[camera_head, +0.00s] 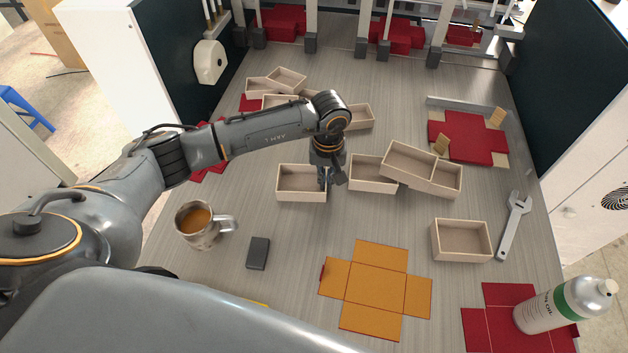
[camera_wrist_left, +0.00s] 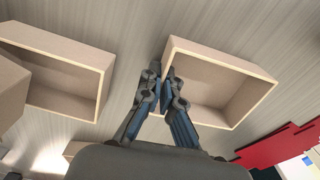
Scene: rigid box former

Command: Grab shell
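The shell is a beige, open-topped box (camera_head: 301,198) on the grey table in the middle of the head view. My left gripper (camera_head: 328,180) is at its right-hand wall. In the left wrist view the same shell (camera_wrist_left: 238,68) lies to the right of the fingers. The fingertips of my left gripper (camera_wrist_left: 161,72) are close together, one on the outside of the shell's wall and one inside, with the thin wall between them. The shell appears to rest on the table. My right gripper is not in view.
Other beige boxes stand close by on the right (camera_head: 372,186), one of them leaning on others. A mug (camera_head: 201,228), a dark small block (camera_head: 258,253), an orange flat blank (camera_head: 377,287), a wrench (camera_head: 513,226) and a bottle (camera_head: 553,309) lie around.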

